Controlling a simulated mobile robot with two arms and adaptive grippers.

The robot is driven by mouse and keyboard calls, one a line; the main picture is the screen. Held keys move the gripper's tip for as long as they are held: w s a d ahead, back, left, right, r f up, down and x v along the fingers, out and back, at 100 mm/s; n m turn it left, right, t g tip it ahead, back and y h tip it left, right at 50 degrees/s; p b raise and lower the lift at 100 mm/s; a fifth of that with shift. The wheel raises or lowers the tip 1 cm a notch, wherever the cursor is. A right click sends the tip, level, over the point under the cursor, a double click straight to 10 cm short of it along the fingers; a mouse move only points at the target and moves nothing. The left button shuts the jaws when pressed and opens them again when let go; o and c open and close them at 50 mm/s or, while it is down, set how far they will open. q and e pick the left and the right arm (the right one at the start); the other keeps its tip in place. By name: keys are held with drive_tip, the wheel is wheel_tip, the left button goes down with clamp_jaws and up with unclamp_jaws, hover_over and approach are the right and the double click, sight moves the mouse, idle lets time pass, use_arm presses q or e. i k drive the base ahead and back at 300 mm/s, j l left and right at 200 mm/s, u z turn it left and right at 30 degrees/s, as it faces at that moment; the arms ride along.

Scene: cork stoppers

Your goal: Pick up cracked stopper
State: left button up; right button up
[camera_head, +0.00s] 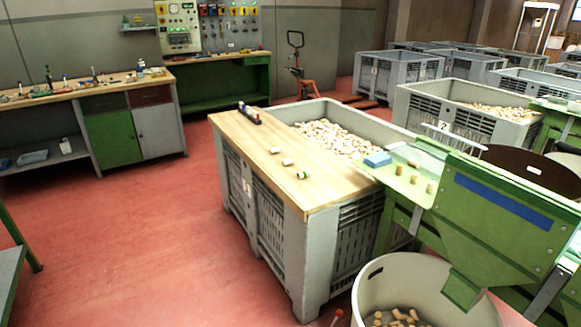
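Several small cork stoppers are in view, and I cannot tell which one is cracked. On the wooden board (255,165) over the grey crate lie a pale stopper (274,150), a second pale stopper (288,161) and a small piece with green and white on it (303,175). Several tan stoppers stand on the green machine's ledge, one of them near its front edge (429,187). A heap of loose stoppers (335,138) fills the crate behind the board. Neither of my grippers is in view.
A blue block (378,159) lies beside the ledge stoppers. A dark holder (249,113) stands at the board's back edge. The green machine (500,205) and a round bin (368,290) with corks flank the crate's right. Open red floor (150,240) lies left.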

sight(289, 161)
drive_tip(key=i+j+z, duration=0.15)
drive_tip(key=z, duration=0.2)
drive_tip(key=i+j+z, duration=0.15)
drive_tip(key=z, duration=0.2)
drive_tip(key=i+j+z, duration=0.35)
drive_tip(key=k+l, duration=0.1)
